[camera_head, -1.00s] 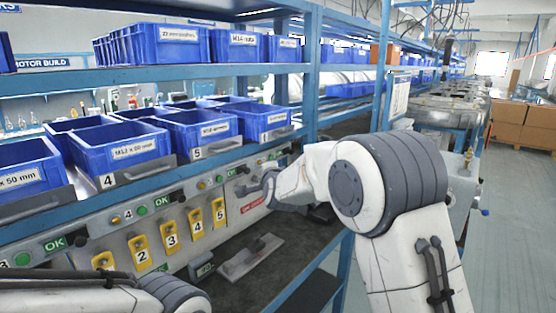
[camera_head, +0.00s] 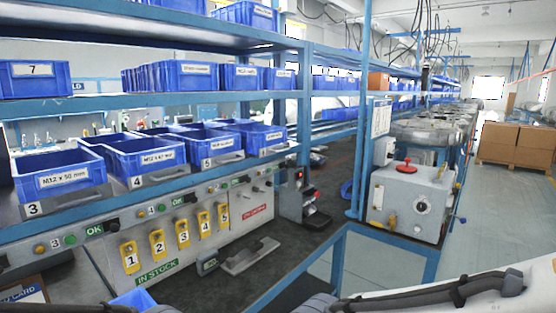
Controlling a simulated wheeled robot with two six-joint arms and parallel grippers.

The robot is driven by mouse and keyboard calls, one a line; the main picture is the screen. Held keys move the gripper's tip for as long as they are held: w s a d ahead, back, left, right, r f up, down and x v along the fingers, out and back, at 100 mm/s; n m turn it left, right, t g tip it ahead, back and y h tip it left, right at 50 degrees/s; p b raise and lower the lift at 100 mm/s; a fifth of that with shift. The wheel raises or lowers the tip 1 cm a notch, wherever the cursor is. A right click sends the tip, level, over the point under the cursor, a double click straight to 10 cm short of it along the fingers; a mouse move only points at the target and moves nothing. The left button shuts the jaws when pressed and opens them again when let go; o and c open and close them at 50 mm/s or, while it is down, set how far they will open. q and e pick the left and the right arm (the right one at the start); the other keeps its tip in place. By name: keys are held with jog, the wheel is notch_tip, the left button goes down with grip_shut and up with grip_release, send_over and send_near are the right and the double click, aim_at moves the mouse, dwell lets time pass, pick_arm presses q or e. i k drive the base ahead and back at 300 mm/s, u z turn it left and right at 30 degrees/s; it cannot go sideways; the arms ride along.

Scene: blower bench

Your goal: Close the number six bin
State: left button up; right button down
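A row of blue bins stands on the lower shelf, with plates numbered 3, 4 and 5 readable from left to right. The bin right of number five (camera_head: 222,143) is the rightmost in this row (camera_head: 268,138), where number six would fall; its number is too small to read. Its front looks roughly in line with its neighbours, though I cannot tell exactly how far it sits in. A white arm link of mine with a black cable crosses the lower right corner. Neither gripper shows in the head view.
Yellow tags numbered 1 to 5 (camera_head: 183,234) hang on the panel under the bins. A grey plate-like object (camera_head: 250,256) lies on the dark bench. A grey machine with a red knob (camera_head: 408,198) stands at right.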

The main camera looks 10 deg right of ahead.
aim_at(259, 141)
jog(key=u, duration=0.1)
jog(key=k, duration=0.55)
jog(key=z, duration=1.05)
jog(key=i, duration=1.4)
jog(key=u, duration=0.55)
jog(key=i, duration=0.65)
jog(key=u, duration=0.6)
